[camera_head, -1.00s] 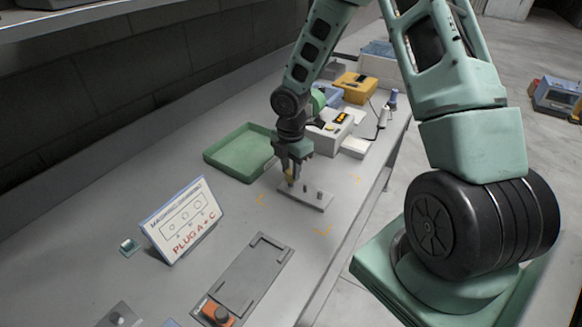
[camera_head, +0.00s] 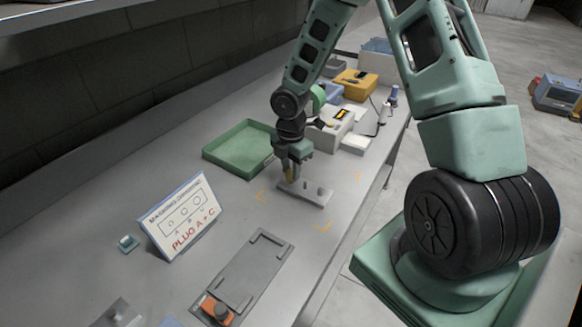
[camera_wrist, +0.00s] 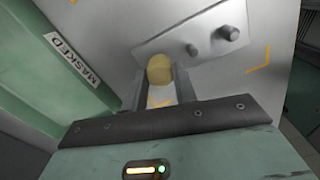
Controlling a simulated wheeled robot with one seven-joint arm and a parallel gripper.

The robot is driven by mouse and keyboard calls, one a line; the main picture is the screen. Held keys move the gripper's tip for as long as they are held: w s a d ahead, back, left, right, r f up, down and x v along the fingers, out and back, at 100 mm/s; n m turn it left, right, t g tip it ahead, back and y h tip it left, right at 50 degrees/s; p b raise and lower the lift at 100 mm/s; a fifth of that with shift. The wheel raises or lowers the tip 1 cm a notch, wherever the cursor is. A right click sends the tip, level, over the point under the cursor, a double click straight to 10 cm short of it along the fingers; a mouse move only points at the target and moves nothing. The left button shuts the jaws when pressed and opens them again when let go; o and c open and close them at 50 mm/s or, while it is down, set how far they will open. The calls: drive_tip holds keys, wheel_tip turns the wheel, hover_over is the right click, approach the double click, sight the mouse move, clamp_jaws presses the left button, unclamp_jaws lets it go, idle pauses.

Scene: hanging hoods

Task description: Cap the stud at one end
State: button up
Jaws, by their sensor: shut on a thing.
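A light grey plate (camera_head: 312,199) lies on the bench inside orange corner marks. Two bare grey studs (camera_wrist: 228,33) (camera_wrist: 191,50) stand up from it in the wrist view. My gripper (camera_head: 289,177) points down at the plate's left end in the head view. Its fingers are shut on a yellow cap (camera_wrist: 160,68), seen from above in the wrist view. The cap is over the end of the plate, in line with the two bare studs. It hides what is under it, so I cannot tell whether it touches a stud.
A green tray (camera_head: 240,150), labelled MASKED in the wrist view (camera_wrist: 72,60), stands left of the plate. A sign (camera_head: 180,215) reads PLUG A + C. A dark grey fixture (camera_head: 250,272) lies nearer. Boxes (camera_head: 355,83) and tools stand behind.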

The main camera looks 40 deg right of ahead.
drive_tip(key=shift+f+b, duration=0.3)
drive_tip(key=shift+f, duration=0.2)
idle(0.3)
drive_tip(key=o, duration=1)
drive_tip(key=shift+r, duration=0.15)
wheel_tip(320, 180, up, 17)
drive_tip(key=p, duration=0.1)
drive_tip(key=shift+r, duration=0.1)
